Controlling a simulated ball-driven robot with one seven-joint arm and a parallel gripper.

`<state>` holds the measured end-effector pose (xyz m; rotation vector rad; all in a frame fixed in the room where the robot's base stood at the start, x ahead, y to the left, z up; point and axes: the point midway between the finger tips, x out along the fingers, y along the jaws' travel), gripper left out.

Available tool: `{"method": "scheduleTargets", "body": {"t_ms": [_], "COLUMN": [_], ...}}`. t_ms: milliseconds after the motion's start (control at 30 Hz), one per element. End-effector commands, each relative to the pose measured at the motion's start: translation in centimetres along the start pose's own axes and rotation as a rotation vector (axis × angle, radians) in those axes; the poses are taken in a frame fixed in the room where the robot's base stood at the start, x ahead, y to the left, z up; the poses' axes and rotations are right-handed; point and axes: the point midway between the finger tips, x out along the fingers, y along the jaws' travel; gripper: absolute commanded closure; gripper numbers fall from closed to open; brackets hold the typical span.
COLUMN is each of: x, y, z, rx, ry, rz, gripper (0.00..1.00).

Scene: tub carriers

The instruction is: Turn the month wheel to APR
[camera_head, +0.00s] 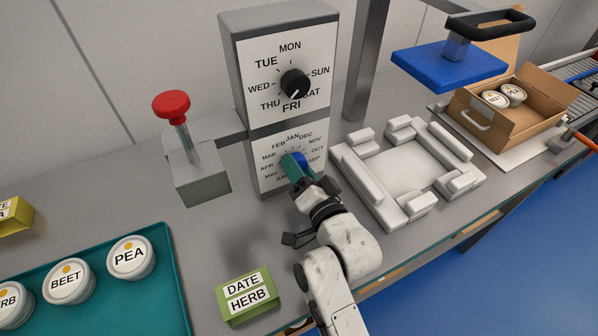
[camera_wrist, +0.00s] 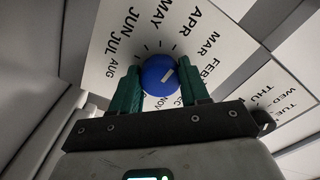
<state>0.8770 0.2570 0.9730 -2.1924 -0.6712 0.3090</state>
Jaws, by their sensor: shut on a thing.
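The month wheel is a round blue knob (camera_wrist: 160,75) on a white dial plate with month names. It also shows partly in the head view (camera_head: 301,158), on the lower panel of a grey post. My gripper (camera_wrist: 160,88) is shut on the knob, with one green finger on each side. The gripper also shows in the head view (camera_head: 297,168), hiding part of the knob and dial.
A black weekday knob (camera_head: 294,83) sits above on the post. A red-topped lever (camera_head: 172,107) stands at its left, a white fixture (camera_head: 353,172) close at its right. A green DATE HERB block (camera_head: 248,296) and a teal tray (camera_head: 172,295) are in front.

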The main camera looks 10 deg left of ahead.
Motion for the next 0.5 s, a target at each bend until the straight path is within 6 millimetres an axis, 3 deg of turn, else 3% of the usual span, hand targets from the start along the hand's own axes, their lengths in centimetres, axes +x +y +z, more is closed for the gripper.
{"method": "scheduleTargets", "body": {"t_ms": [500], "x": [0.04], "y": [0.02], "z": [0.36], "rx": [-0.083], "ry": [-0.008], "rz": [0.0], "gripper": [0.85]}}
